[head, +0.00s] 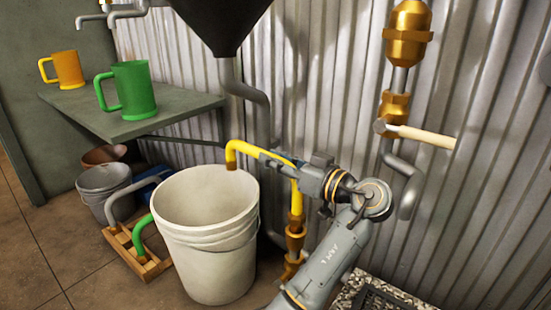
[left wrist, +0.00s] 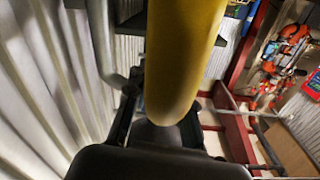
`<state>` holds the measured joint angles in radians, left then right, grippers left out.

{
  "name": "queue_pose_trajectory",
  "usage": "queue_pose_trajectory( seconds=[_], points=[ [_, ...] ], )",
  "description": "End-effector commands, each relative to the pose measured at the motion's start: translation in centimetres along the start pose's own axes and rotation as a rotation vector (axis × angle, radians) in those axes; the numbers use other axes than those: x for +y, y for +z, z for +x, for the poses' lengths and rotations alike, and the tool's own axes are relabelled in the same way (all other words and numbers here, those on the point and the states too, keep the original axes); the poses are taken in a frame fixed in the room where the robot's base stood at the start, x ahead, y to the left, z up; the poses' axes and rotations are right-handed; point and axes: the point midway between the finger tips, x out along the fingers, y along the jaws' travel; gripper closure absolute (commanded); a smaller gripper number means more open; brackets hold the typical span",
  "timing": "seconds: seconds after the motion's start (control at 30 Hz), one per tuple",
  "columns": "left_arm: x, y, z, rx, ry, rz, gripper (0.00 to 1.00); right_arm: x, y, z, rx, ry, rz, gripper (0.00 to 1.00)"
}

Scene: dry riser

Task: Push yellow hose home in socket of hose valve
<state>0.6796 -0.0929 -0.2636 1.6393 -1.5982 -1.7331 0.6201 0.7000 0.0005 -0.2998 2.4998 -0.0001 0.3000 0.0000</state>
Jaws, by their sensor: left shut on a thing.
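The yellow hose (head: 243,146) is an arched tube beside the corrugated wall. Its left end hangs by the white bucket's rim, and its other leg runs down to a brass fitting (head: 295,240), which looks like the hose valve. The hose's lower end seems to meet the top of this fitting; I cannot tell how deep it sits. My left gripper (head: 272,158) is shut on the hose near the top of the arch and hides part of it. In the left wrist view the yellow hose (left wrist: 182,55) fills the middle, close to the jaws. My right gripper is not in view.
A white bucket (head: 208,240) stands left of the fitting. A dark funnel (head: 225,30) hangs above. Brass pipework (head: 407,45) with a pale handle is at right. Mugs stand on a shelf (head: 140,122).

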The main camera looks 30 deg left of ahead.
Motion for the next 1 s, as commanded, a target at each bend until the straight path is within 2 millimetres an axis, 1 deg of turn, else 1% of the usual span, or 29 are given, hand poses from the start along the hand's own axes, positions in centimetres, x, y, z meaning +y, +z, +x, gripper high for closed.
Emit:
queue_pose_trajectory(
  seconds=[1.0],
  points=[
    [0.3, 1.4, 0.0, 0.002, 0.0, -0.001, 1.0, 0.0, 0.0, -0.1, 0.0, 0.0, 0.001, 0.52]
  ],
)
